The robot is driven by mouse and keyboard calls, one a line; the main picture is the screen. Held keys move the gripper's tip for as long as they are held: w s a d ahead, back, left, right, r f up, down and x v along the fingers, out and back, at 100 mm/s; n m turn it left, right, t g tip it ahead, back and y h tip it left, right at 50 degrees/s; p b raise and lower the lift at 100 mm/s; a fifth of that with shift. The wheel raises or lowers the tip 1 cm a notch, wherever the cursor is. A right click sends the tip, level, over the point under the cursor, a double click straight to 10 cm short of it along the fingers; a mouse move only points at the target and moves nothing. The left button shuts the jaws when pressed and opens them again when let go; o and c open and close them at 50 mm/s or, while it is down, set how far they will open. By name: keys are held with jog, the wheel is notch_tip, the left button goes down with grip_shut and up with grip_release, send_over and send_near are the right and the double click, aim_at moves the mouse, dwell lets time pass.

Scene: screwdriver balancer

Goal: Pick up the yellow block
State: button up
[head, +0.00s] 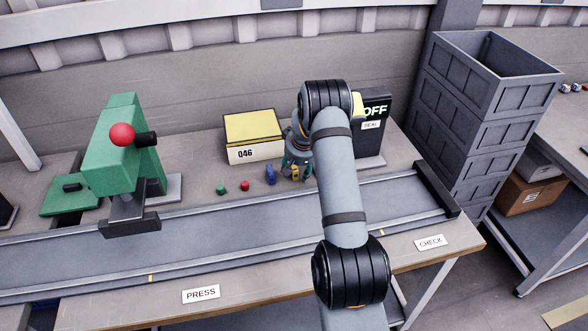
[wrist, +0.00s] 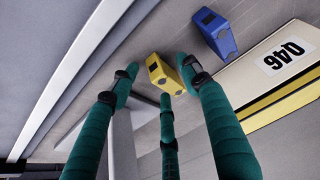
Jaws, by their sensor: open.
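The yellow block (wrist: 160,72) stands on the workbench and shows between my fingertips in the wrist view. In the head view the yellow block (head: 295,173) is small and partly covered by my fingers. My gripper (head: 291,166) is open, low over the bench and close around the yellow block. In the wrist view my gripper (wrist: 157,84) shows three green fingers spread apart, with one fingertip on each side of the block. I cannot tell whether any finger touches it.
A blue block (wrist: 214,32) stands beside the yellow one. Red (head: 245,186) and green (head: 220,190) pieces lie further left. A conveyor (head: 235,222) runs in front; a green press (head: 112,155) stands left.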

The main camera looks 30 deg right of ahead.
jog(key=c, duration=1.1)
jog(key=shift+r, duration=0.1)
